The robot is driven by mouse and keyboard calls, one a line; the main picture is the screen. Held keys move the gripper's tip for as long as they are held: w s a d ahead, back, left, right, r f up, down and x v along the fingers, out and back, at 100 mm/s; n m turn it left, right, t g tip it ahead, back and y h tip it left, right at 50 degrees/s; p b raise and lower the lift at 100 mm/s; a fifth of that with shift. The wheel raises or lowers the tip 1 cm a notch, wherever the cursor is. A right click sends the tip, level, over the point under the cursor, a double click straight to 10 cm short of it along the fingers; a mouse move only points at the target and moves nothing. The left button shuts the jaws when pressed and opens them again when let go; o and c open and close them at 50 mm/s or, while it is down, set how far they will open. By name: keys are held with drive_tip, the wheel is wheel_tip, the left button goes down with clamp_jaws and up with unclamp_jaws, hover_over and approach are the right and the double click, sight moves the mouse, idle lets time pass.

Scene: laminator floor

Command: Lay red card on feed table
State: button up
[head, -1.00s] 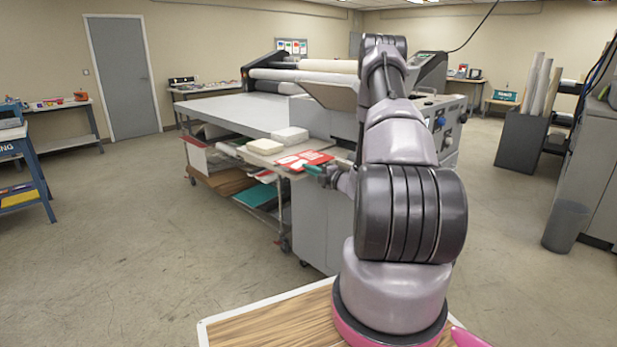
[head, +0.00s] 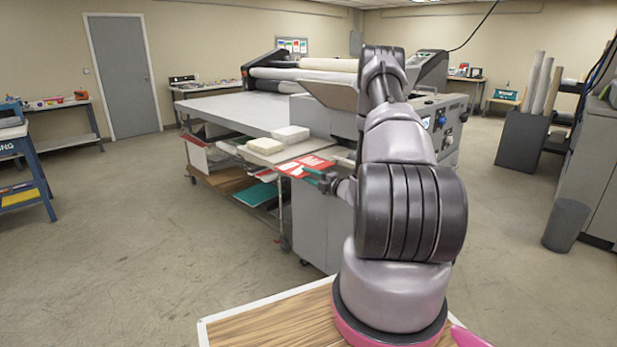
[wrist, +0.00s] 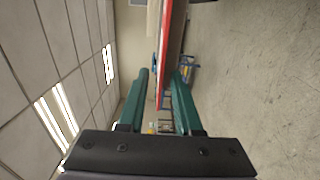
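The red card (head: 308,166), with white markings, is at the near end of the cart beside the laminator in the head view. My gripper (head: 318,178), with green fingers, is at the card's near right edge. In the wrist view the card (wrist: 168,50) shows edge-on, its end reaching between the fingers of my gripper (wrist: 160,82). The fingers are apart, with a gap on the left of the card; the card is close to the right finger. The feed table (head: 225,108) is the broad grey surface in front of the laminator rollers.
White and cream stacks (head: 291,133) sit behind the card, along the feed table's near side. The laminator's grey cabinet (head: 315,225) stands just below my gripper. The floor at left (head: 130,240) is clear. A grey bin (head: 566,225) stands at right.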

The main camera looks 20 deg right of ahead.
drive_tip(key=v, duration=1.1)
drive_tip(key=s+a+r+n+g+y, duration=0.35)
drive_tip(key=a+r+n+g, duration=0.25)
drive_tip(key=a+r+n, duration=0.55)
drive_tip(key=s+a+r+n+g+y, duration=0.3)
drive_tip(key=s+a+r+n+g, duration=0.3)
drive_tip(key=a+r+n, duration=0.5)
drive_tip(key=s+r+n+t+h, duration=0.2)
drive_tip(key=s+r+n+h, duration=0.9)
drive_tip(key=n, duration=1.2)
drive_tip(key=shift+s+r, duration=1.45)
drive_tip(key=shift+s, duration=1.55)
drive_tip(key=shift+d, duration=0.15)
